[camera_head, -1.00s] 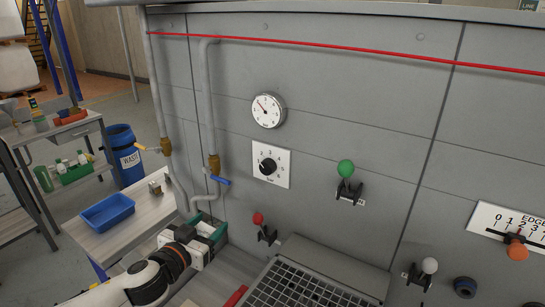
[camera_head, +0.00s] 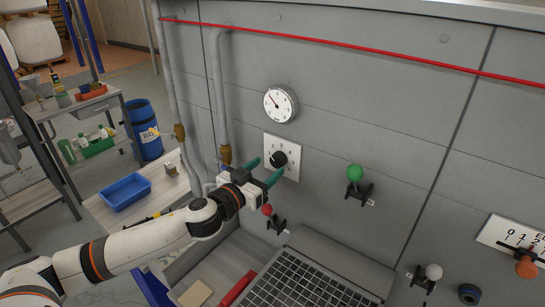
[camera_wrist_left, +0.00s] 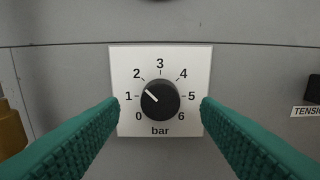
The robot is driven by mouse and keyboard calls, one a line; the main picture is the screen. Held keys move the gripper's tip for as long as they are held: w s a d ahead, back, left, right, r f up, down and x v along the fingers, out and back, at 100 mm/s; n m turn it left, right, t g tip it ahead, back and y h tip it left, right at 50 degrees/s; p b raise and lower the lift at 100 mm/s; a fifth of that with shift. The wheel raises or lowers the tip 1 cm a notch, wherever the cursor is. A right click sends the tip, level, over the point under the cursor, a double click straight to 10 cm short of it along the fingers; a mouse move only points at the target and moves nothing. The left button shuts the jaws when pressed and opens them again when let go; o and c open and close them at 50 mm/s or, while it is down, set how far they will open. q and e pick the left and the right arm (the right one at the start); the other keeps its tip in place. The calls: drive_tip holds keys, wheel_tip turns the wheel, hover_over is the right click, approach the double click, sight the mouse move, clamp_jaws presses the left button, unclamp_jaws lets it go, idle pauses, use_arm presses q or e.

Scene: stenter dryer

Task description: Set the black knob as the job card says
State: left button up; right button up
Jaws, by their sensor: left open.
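The black knob (camera_head: 279,158) sits on a square white dial plate (camera_head: 291,146) on the grey panel. In the left wrist view, the knob (camera_wrist_left: 160,100) is centred, and its white pointer line aims up-left, between 1 and 2. The plate (camera_wrist_left: 188,62) is marked 0 to 6 and "bar". My left gripper (camera_head: 264,171) is in front of the plate, its green fingers apart. In the wrist view the fingertips stand left and right of the knob with gaps; nothing is between them in grip. My right gripper is not in view. No readable job card shows.
A round gauge (camera_head: 280,105) is above the plate. A pipe with a brass valve (camera_head: 225,154) runs close on the left. A red-ball lever (camera_head: 267,210) is below, and a green-ball lever (camera_head: 355,173) is to the right. A blue tray (camera_head: 124,191) lies on the bench.

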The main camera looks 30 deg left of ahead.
sight(275, 161)
use_arm(q)
drive_tip(key=shift+w+d+r+p, duration=0.15)
drive_tip(key=shift+w+p, duration=0.3)
drive_tip(key=shift+w, duration=0.65)
drive_tip(key=shift+w+d, duration=0.1)
drive_tip(key=shift+w, duration=0.55)
drive_tip(key=shift+f, duration=0.2)
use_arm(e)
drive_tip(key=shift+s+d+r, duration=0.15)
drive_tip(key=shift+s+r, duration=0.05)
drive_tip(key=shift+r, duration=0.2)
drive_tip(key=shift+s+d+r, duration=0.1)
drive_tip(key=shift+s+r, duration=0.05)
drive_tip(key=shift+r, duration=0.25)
use_arm(q)
drive_tip(key=shift+s, duration=0.1)
drive_tip(key=shift+c, duration=0.8)
drive_tip(key=c, duration=0.8)
drive_tip(key=shift+c, duration=0.2)
